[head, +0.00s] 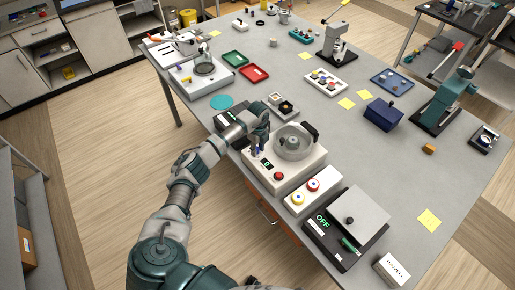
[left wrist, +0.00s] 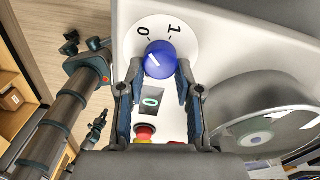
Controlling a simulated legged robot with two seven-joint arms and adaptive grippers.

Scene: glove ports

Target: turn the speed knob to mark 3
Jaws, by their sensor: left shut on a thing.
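The speed knob (left wrist: 161,60) is blue with a short white line on its top. It sits on a white dial where the marks 0 and 1 show in the left wrist view; the other marks are out of sight. My left gripper (left wrist: 156,78) is shut on the knob, one finger on each side. In the head view my left gripper (head: 259,145) is at the front left corner of the white machine (head: 305,165), mostly covering the knob. The machine's small display (left wrist: 151,101) reads 0. My right gripper is not in view.
A red button (head: 278,176) is close to the knob, and a round clear-lidded bowl (head: 292,142) is on the machine's top. A box with red and yellow buttons (head: 312,185) and a scale reading OFF (head: 322,221) stand at the right. A dark device (head: 230,117) is at the left.

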